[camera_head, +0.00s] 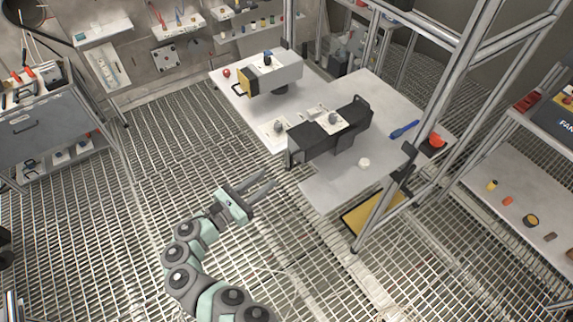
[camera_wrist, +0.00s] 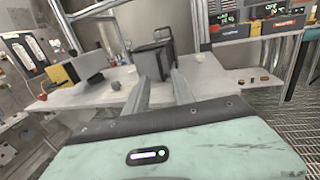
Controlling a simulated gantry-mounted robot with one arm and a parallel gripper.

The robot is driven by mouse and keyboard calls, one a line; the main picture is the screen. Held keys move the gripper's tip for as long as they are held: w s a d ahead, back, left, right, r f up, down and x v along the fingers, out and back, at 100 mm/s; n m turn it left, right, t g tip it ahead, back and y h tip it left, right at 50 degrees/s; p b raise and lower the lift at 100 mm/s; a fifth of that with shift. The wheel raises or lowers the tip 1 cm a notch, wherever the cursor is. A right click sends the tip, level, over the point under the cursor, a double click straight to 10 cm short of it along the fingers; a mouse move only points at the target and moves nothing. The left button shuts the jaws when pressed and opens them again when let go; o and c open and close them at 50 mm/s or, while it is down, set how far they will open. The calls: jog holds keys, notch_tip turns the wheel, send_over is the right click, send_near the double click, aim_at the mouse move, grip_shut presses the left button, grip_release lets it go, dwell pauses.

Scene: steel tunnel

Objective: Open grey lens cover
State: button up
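A dark grey box-shaped device (camera_head: 330,136) lies on the white table, with a dark end plate (camera_head: 294,155) facing the near left side. This plate looks like the grey lens cover, and it appears closed against the body. The dark device also shows in the wrist view (camera_wrist: 150,61), straight ahead beyond the fingers.
A second, whitish device (camera_head: 278,74) with a yellow end cover (camera_head: 245,82) stands at the far left of the table (camera_head: 335,190). A white round object (camera_head: 364,163), a blue tool (camera_head: 404,130) and a red button (camera_head: 437,141) are to the right. Metal posts rise at the table's right.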

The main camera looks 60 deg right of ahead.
jog(key=x, duration=1)
jog(key=shift+f, duration=0.1)
jog(key=shift+c, duration=0.5)
grip_shut()
dwell(0.6)
